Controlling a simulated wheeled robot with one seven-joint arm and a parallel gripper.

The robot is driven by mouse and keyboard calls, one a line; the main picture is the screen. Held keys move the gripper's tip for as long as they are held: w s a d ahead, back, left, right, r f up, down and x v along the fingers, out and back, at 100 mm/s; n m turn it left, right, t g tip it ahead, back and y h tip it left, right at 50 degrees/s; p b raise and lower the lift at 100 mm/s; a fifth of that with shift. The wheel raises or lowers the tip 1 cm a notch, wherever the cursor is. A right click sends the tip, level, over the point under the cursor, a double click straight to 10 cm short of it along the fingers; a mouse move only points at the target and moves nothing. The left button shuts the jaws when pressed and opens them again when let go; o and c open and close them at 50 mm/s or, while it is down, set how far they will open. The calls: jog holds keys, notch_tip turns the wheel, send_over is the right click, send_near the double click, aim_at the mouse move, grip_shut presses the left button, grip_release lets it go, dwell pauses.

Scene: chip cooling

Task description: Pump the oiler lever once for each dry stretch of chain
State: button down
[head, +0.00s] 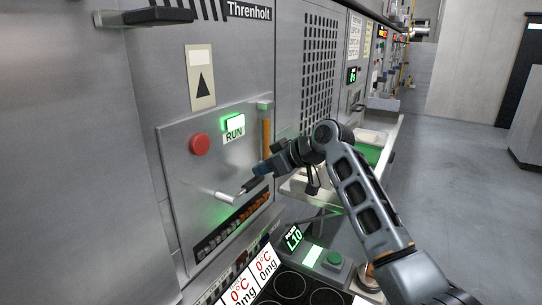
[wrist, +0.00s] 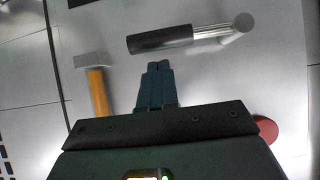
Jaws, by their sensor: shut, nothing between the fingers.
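The oiler lever, a silver rod (head: 226,197) with a black grip, sticks out of the grey machine panel. In the wrist view its black grip (wrist: 160,40) lies across, just past my fingertips, with the pivot to the right. My gripper (head: 261,169) is shut and empty, close to the grip; the wrist view shows its fingertips (wrist: 157,66) a little short of the grip, and I cannot tell if they touch. The chain window (head: 232,228) below the lever shows dark grey links at left and orange-brown links at right.
A red button (head: 200,145) and a lit green RUN lamp (head: 234,123) are on the panel. An amber tube (head: 266,134) with a grey cap stands beside my gripper. A counter with a green button (head: 334,259) is below. Open floor (head: 465,180) lies to the right.

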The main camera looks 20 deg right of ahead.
jog(key=shift+w+a+f, duration=0.1)
jog(key=shift+f, duration=0.6)
notch_tip(320, 180, down, 8)
jog(key=m+g+y+b, duration=0.2)
jog(key=m+y+b, duration=0.2)
jog(key=y, duration=0.1)
jog(key=shift+r+m+g+b, duration=0.15)
jog(key=shift+m+g+b, duration=0.15)
jog(key=shift+b, duration=0.1)
jog(key=shift+a, duration=0.15)
dwell(0.4)
